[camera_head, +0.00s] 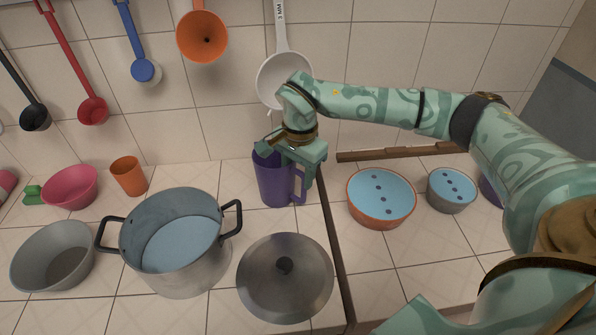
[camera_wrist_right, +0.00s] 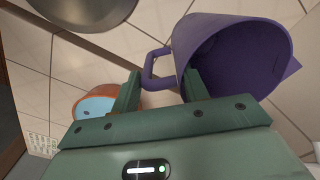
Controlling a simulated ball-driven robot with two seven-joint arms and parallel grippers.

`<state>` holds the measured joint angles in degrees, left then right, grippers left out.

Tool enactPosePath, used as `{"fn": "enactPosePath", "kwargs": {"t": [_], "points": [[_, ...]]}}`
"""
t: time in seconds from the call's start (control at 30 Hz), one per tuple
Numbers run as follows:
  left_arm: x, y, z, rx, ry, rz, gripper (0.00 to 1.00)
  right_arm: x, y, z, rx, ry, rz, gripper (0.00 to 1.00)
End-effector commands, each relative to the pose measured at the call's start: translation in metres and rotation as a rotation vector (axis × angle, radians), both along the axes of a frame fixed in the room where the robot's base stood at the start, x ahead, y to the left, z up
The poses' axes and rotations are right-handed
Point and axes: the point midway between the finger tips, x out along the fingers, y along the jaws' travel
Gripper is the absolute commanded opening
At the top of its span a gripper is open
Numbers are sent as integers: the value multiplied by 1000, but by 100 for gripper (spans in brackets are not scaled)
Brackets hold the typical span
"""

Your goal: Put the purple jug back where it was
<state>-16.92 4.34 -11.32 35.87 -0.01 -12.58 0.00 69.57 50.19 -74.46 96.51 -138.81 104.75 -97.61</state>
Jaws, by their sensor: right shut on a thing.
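The purple jug (camera_head: 275,186) is upright at the back of the tiled counter, left of a dark wooden divider, with its handle on the right. Whether its base touches the tiles, I cannot tell. My right gripper (camera_head: 299,168) reaches down over it from above and is shut on it at the handle side. In the right wrist view the fingers (camera_wrist_right: 160,90) are on either side of the jug's handle, and the open mouth of the jug (camera_wrist_right: 235,60) faces the camera; the inside looks empty. My left gripper is not in view.
A metal pot (camera_head: 185,270) and a lid (camera_head: 262,295) stand in front of the jug. An orange cup (camera_head: 128,178) is to the left. Right of the divider (camera_head: 336,245) are an orange bowl (camera_head: 380,213) and a grey bowl (camera_head: 447,205).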

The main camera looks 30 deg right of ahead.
Motion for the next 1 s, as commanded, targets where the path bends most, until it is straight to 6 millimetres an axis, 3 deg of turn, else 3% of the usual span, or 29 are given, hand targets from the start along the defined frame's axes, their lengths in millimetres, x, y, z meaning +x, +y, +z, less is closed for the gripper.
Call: {"fn": "enactPosePath", "kwargs": {"t": [0.03,0.07,0.13,0.47,1.0], "points": [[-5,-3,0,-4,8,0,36,0,0,-2,0,0,0,10],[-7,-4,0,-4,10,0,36,0,0,-2,0,0,0,50],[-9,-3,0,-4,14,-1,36,0,0,-2,0,1,0,66],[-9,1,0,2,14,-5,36,0,0,2,0,0,0,66],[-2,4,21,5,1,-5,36,-2,-2,110,0,-3,0,66]]}}
